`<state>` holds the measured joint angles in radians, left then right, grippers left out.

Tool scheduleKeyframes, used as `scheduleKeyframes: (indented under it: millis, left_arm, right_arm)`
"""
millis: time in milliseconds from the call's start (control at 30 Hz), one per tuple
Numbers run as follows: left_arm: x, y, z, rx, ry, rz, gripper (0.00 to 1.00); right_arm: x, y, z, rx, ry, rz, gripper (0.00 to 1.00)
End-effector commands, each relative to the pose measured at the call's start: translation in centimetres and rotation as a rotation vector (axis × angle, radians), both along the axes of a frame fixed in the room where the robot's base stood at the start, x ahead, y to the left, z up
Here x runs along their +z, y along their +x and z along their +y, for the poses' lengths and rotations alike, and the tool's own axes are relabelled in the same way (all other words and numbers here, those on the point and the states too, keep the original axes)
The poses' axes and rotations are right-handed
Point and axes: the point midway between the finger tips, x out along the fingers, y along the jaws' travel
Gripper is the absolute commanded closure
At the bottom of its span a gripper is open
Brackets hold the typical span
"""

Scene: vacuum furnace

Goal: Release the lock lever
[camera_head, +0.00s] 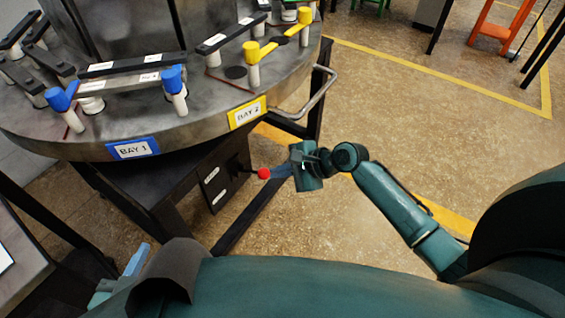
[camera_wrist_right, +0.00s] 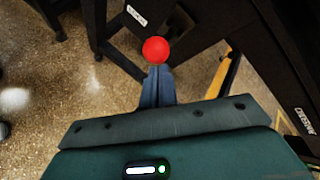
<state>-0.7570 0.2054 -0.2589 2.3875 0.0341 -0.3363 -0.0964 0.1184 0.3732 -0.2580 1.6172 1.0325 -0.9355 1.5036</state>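The lock lever is a dark rod with a red ball knob (camera_head: 263,173), sticking out from the black cabinet under the round table. My right gripper (camera_head: 274,172) is at the knob, coming from the right. In the right wrist view its blue-grey fingers (camera_wrist_right: 157,84) lie side by side, shut, with the red knob (camera_wrist_right: 155,49) right at their tips. The knob is not seen between the fingers; whether they touch it I cannot tell. My left gripper (camera_head: 137,260) shows only in part at the lower left, and its opening cannot be made out.
The round metal table (camera_head: 200,115) above carries blue and yellow handles and BAY 1 (camera_head: 133,149) and BAY 2 (camera_head: 247,112) labels. A curved metal handle (camera_head: 312,103) juts from its right edge. A dark leg beam (camera_head: 248,217) runs below the lever. Open floor lies to the right.

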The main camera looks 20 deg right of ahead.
Motion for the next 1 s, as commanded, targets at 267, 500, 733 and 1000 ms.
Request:
scheduleKeyframes:
  millis: [267, 500, 733, 1000]
  left_arm:
    - [3.2, -0.8, 1.1, 0.049, -0.064, 0.025, 0.64]
    - [3.1, -0.8, 1.2, 0.054, -0.069, 0.021, 0.64]
    - [3.3, -0.8, 1.2, 0.053, -0.069, 0.021, 0.64]
    - [4.6, -0.8, 1.2, 0.053, -0.068, 0.021, 0.64]
  right_arm:
    - [1.3, 0.2, 0.8, 0.007, 0.003, 0.008, 1.00]
    - [1.4, 0.3, 1.1, 0.010, 0.009, 0.000, 1.00]
    - [1.6, 0.4, 1.1, 0.009, 0.009, -0.002, 1.00]
    - [2.6, 0.5, 1.1, 0.007, 0.010, -0.003, 1.00]
